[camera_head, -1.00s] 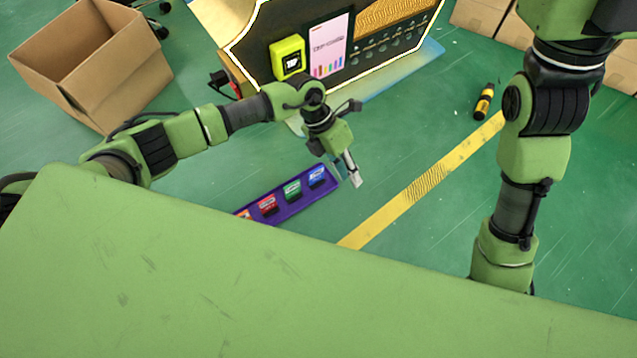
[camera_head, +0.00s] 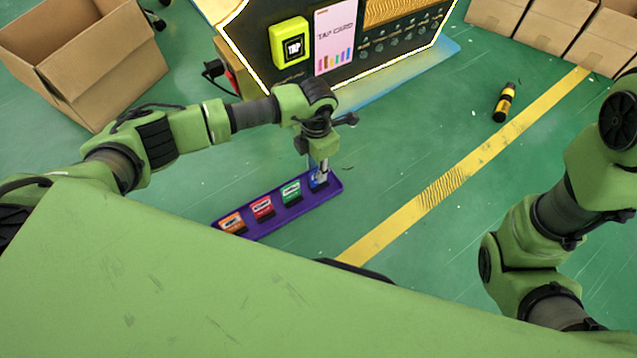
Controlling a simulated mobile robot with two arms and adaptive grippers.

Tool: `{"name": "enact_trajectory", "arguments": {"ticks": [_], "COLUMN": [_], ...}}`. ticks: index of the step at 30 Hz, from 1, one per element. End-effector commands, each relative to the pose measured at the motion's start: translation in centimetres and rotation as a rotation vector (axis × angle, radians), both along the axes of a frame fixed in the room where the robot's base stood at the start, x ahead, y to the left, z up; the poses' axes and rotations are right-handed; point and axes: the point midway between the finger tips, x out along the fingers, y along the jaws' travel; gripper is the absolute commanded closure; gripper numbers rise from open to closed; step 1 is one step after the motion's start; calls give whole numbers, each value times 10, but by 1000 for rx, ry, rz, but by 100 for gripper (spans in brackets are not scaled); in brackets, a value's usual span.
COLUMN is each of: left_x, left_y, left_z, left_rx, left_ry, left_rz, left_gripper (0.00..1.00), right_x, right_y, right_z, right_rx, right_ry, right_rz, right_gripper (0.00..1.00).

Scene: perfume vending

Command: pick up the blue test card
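The blue test card (camera_head: 313,182) stands in the right-hand end of a long purple tray (camera_head: 275,222) on the green floor. My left gripper (camera_head: 321,180) points down at this end of the tray, with its fingertips at the blue card and covering part of it. The fingers are too small and overlapped to tell whether they are closed on the card. My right arm comes in at the right edge, and its gripper is hidden behind the green surface in front.
Green (camera_head: 291,192), red (camera_head: 262,208) and orange (camera_head: 232,222) cards stand in the same tray. A vending machine with a yellow tap reader (camera_head: 290,43) is behind. A black-and-yellow bottle (camera_head: 504,102) is on the floor, with cardboard boxes (camera_head: 548,25) beyond. An open carton (camera_head: 110,75) is at left.

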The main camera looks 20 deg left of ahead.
Motion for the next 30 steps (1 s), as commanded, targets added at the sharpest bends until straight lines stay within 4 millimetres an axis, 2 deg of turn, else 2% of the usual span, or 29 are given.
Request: {"name": "enact_trajectory", "arguments": {"ticks": [8,21,30], "left_x": [0,2,2], "left_y": [-1,-4,-4], "left_z": [-12,-57,-58], "left_rx": [-1,-2,-1], "left_ry": [0,1,0], "left_rz": [-1,-1,-1], "left_gripper": [75,75,75], "right_x": [0,0,0], "right_y": [0,0,0], "right_z": [-10,-56,-56], "right_rx": [0,-1,-1], "right_ry": [0,0,1], "right_rz": [0,0,-1], "right_gripper": [60,60,60]}}
